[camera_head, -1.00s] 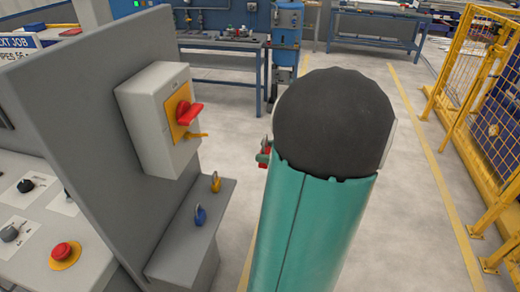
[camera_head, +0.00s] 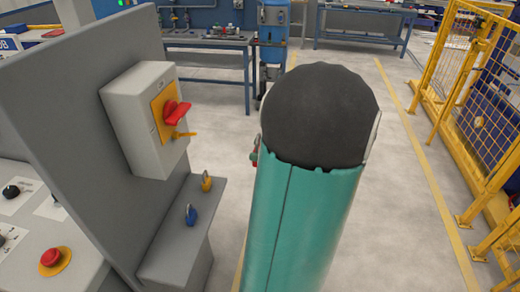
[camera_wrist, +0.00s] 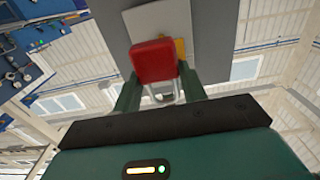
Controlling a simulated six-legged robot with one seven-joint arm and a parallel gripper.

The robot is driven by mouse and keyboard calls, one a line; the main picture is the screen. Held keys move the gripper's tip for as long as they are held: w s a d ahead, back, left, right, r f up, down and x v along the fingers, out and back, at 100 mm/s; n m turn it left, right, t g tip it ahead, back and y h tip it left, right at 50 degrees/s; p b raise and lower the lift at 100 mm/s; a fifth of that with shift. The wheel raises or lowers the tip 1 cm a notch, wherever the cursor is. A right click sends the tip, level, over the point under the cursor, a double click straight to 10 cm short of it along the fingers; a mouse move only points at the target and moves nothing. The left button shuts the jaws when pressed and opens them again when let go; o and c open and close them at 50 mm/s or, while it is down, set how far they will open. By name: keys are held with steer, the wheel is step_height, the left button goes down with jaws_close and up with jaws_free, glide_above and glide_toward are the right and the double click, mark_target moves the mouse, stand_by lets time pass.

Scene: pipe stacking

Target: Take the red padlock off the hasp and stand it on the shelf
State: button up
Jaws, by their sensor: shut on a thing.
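The red padlock (camera_wrist: 153,62) is held between the green fingers of my gripper (camera_wrist: 160,88) in the wrist view, its silver shackle between the fingertips. In the head view my arm hides most of the gripper, and only a small red part of the padlock (camera_head: 254,159) shows at the arm's left edge. The yellow hasp (camera_head: 184,135) on the switch box is bare, with the padlock apart from it to the right. The grey shelf (camera_head: 165,247) is below the box, left of my gripper.
A blue padlock (camera_head: 191,214) and a yellow padlock (camera_head: 206,181) stand on the shelf. The grey switch box (camera_head: 140,120) with a red knob juts from the grey panel (camera_head: 65,110) above it. Open floor lies right of the shelf. A yellow fence (camera_head: 470,110) stands far right.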

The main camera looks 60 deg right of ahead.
steer(key=v, duration=0.6)
steer(key=shift+s, duration=0.2)
stand_by(0.7)
stand_by(0.5)
